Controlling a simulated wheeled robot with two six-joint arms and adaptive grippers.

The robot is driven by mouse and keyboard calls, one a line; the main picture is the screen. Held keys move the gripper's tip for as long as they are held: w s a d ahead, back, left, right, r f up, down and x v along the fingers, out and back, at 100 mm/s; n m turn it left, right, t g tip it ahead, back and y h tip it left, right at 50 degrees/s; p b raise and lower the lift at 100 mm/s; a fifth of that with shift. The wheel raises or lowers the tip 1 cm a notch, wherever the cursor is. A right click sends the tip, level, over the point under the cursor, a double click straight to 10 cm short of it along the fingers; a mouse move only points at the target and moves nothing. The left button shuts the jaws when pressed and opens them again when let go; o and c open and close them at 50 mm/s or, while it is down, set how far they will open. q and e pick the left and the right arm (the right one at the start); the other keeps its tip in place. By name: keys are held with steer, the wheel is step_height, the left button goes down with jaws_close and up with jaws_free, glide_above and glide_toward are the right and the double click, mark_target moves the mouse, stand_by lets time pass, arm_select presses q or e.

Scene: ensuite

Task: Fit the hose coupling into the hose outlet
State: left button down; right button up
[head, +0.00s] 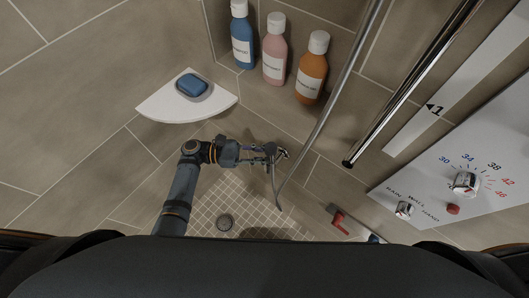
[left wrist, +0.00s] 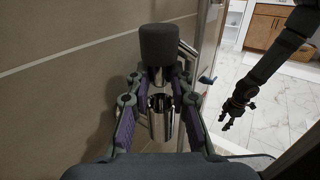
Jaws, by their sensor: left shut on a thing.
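My left gripper (head: 270,152) reaches from the lower left to the tiled wall above the shower floor. In the left wrist view it (left wrist: 160,100) is shut on the chrome hose coupling (left wrist: 158,124), which lies between its fingers. A dark grey cylinder (left wrist: 158,45) stands in line beyond the fingers, with chrome below it. A slanted chrome piece shows behind it. I cannot tell for sure which part is the hose outlet, or whether the coupling touches it. The grey hose (head: 322,118) hangs in a curve beside the gripper. My right gripper (left wrist: 236,112) shows small in the left wrist view, away from the coupling.
A white corner shelf (head: 160,105) holds a blue soap (head: 192,85). Blue, pink and orange bottles (head: 274,50) stand at the back wall. A chrome rail (head: 405,90), a control panel (head: 420,185) and a red lever (head: 340,221) are to the right.

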arm_select(q)
steer(key=shift+s+f+b, duration=0.1)
steer(key=shift+f+b, duration=1.25)
steer(key=shift+f, duration=0.55)
stand_by(0.4)
steer(key=shift+r+p, duration=0.7)
steer(key=shift+p, duration=0.2)
steer(key=shift+r+p, duration=3.25)
steer(key=shift+f, duration=0.15)
steer(key=shift+f+b, duration=1.6)
steer(key=shift+f, duration=0.35)
steer(key=shift+p, duration=0.55)
